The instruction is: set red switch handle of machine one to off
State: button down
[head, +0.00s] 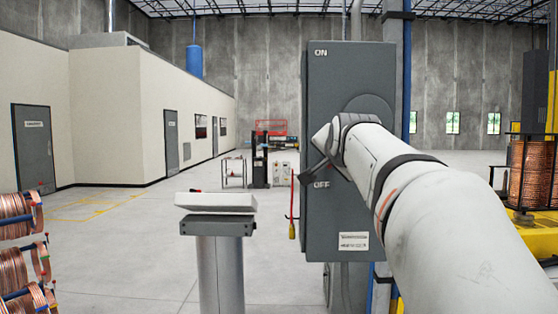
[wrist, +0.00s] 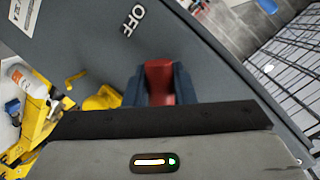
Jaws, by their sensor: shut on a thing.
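The grey switch box (head: 340,75) of the machine stands right of centre in the head view. It has ON near its top and OFF lower down. In the wrist view my gripper (wrist: 158,90) has its two dark fingers closed on either side of the red switch handle (wrist: 158,76). The OFF lettering (wrist: 133,20) is above and left of the handle there. In the head view my gripper (head: 314,173) is at the left part of the box front, just above OFF. My arm hides the handle and part of the box there.
A grey pedestal with a white top (head: 216,203) stands left of the box. A thin red and yellow rod (head: 292,210) shows by the box's left edge. Copper coils (head: 14,270) are at the lower left. Yellow equipment with copper coils (head: 531,175) is at the right.

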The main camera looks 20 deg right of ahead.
jog(key=shift+d+f, duration=0.1)
jog(key=shift+f, duration=0.4)
jog(key=c, duration=1.6)
grip_release()
jog(key=o, duration=0.4)
jog(key=shift+s+r, duration=0.25)
jog(key=shift+s+r, duration=0.1)
jog(key=b+v, duration=0.1)
jog(key=v, duration=0.6)
jog(key=shift+s+b, duration=0.25)
jog(key=shift+b, duration=0.1)
